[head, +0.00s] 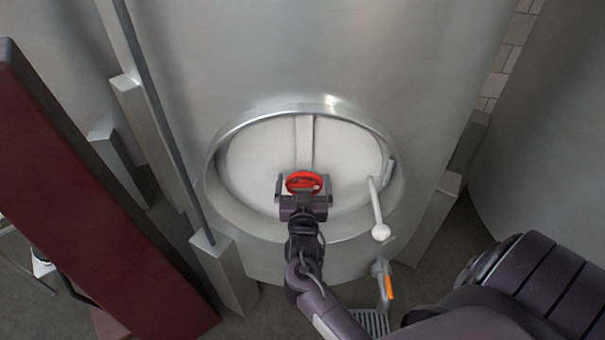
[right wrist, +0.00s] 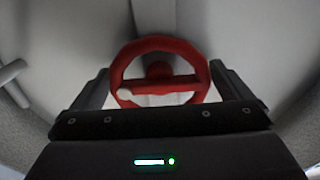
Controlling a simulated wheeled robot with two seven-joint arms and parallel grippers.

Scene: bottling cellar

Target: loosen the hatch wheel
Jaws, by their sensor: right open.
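The red hatch wheel (head: 304,181) sits at the middle of the pale round hatch (head: 255,165), in front of its upright bar. My right gripper (head: 304,188) is at the wheel, with one finger on each side. In the right wrist view the wheel (right wrist: 158,70) shows a rim, a hub and a crossbar with a pale knob at the left. The open fingers of my right gripper (right wrist: 160,84) flank its rim; I cannot tell whether they touch it. The gripper body hides the wheel's lower edge. My left gripper is not in view.
A lever with a white ball (head: 380,231) sticks out at the hatch's right. Below it is a tap with an orange handle (head: 389,287) above a grate (head: 370,322). A dark red beam (head: 95,200) crosses the left side. Another tank (head: 550,150) stands right.

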